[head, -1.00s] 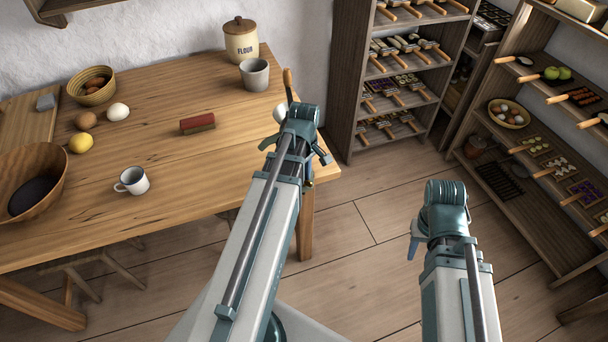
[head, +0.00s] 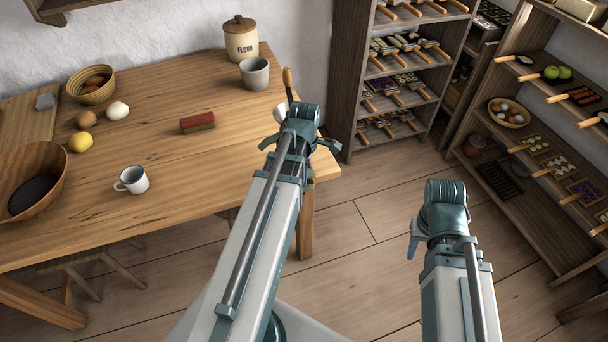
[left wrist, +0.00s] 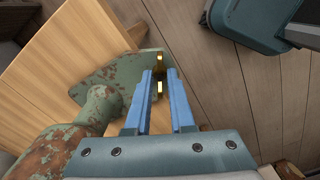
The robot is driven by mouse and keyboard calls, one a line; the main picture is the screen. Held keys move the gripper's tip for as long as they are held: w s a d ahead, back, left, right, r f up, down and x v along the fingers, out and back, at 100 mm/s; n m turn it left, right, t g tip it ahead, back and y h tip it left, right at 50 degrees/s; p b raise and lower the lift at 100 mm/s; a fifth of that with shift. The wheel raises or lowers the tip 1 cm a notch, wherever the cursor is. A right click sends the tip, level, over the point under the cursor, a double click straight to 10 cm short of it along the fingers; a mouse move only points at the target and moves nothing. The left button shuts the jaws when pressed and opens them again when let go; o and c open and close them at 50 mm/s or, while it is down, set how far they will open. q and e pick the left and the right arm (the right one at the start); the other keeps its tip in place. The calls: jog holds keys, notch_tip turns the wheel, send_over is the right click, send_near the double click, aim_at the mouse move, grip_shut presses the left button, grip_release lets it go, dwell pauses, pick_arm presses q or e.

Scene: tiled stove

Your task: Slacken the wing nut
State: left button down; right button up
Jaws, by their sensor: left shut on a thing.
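The brass wing nut (left wrist: 158,62) shows in the left wrist view between the blue fingertips of my left gripper (left wrist: 160,76), which is shut on it. Beside it is a green metal fixture (left wrist: 102,98) with flaking, rusty paint, next to the wooden table edge. In the head view my left forearm hides the wing nut and most of that fixture; a wooden handle (head: 288,82) stands up behind the wrist. My right gripper (head: 413,247) hangs over the floor at the right, apart from everything; its opening cannot be made out.
Shelves (head: 345,95) stand behind and at the right. The floor (head: 350,230) between is clear.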

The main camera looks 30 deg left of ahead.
pick_arm(q)
jog(key=shift+s+d, duration=0.1)
jog(key=shift+d, duration=0.05)
dwell(0.3)
jog(key=c, duration=1)
grip_release()
jog(key=shift+r, duration=0.1)
notch_tip(320, 180, up, 14)
jog(key=p, duration=1.4)
jog(key=shift+f, duration=0.2)
jog(key=s+d+m, duration=0.2)
jog(key=d+m, duration=0.6)
jog(key=m, duration=0.1)
jog(key=s+d+m, duration=0.2)
jog(key=d+m, duration=0.6)
jog(key=s+d+m+y, duration=0.1)
jog(key=s+d+m, duration=0.2)
jog(key=d+m, duration=0.5)
jog(key=shift+d+r+m, duration=0.1)
jog(key=shift+d+m, duration=0.1)
jog(key=shift+m, duration=0.6)
